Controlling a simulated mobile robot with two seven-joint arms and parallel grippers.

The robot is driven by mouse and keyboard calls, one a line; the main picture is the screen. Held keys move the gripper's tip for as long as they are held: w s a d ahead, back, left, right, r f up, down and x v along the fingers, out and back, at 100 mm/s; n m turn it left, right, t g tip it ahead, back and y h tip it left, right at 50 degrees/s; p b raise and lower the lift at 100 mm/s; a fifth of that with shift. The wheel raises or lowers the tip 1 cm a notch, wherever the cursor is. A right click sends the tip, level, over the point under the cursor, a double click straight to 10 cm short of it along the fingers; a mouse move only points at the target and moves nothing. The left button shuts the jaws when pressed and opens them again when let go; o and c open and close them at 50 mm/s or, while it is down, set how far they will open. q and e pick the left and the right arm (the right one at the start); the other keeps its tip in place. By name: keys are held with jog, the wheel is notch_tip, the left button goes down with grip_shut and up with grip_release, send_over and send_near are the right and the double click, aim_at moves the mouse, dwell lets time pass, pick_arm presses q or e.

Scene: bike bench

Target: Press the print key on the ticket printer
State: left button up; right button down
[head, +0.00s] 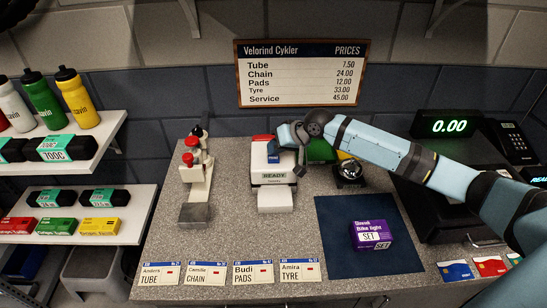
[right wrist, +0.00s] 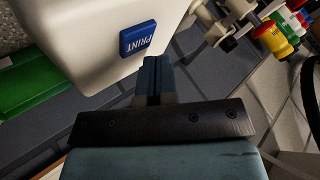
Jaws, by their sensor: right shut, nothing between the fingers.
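In the right wrist view the key (right wrist: 137,39), labelled "PRINT", is on the white printer body (right wrist: 75,40). My right gripper (right wrist: 152,65) is shut and empty, its fingertips just short of the key in the picture; I cannot tell whether they touch. In the head view the right arm reaches in from the right and partly hides the printer's right side. My left gripper is out of view.
A printed slip (head: 275,199) lies before the printer. A bell (head: 349,172) and a green object (head: 320,151) are close to its right. A lever device (head: 195,180) stands left. A purple box (head: 370,234) lies on a dark mat (head: 340,262); cards line the front edge.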

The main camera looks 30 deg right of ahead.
dwell(0.5)
jog(key=shift+f, duration=0.1)
jog(key=shift+f, duration=0.3)
jog(key=shift+f, duration=0.15)
dwell(0.5)
jog(key=shift+p, duration=0.4)
jog(key=shift+r+p, duration=0.55)
jog(key=shift+p, duration=0.15)
